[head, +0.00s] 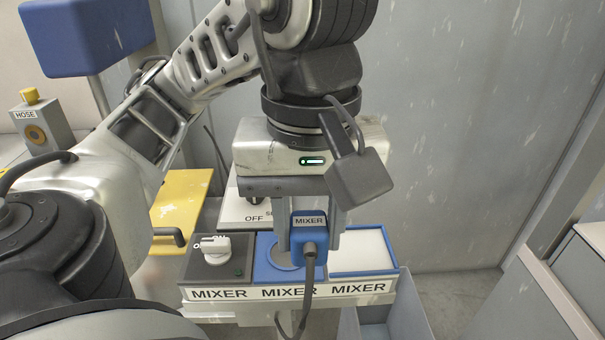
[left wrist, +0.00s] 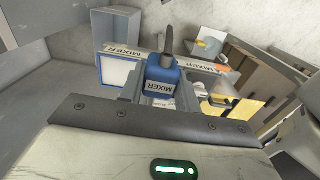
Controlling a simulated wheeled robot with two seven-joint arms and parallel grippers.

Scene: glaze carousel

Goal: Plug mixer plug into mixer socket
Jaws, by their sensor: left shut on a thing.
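The blue mixer plug (head: 309,231) has a "MIXER" label and a dark cable hanging from its front. My left gripper (head: 308,228) comes down from above and is shut on it. The plug also shows between the fingers in the left wrist view (left wrist: 161,78). The mixer socket (head: 275,262) is a blue panel with a round blue ring, in the middle of the labelled block. The plug is in front of the socket's right part and hides some of it. I cannot tell whether the two touch. My right gripper is not in view.
Left of the socket is a dark panel with a white switch knob (head: 215,247). Right of it is a white blue-framed panel (head: 361,252). Behind stands a box marked OFF (head: 248,207). A grey bin (head: 395,312) is below right; a yellow panel (head: 180,205) is left.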

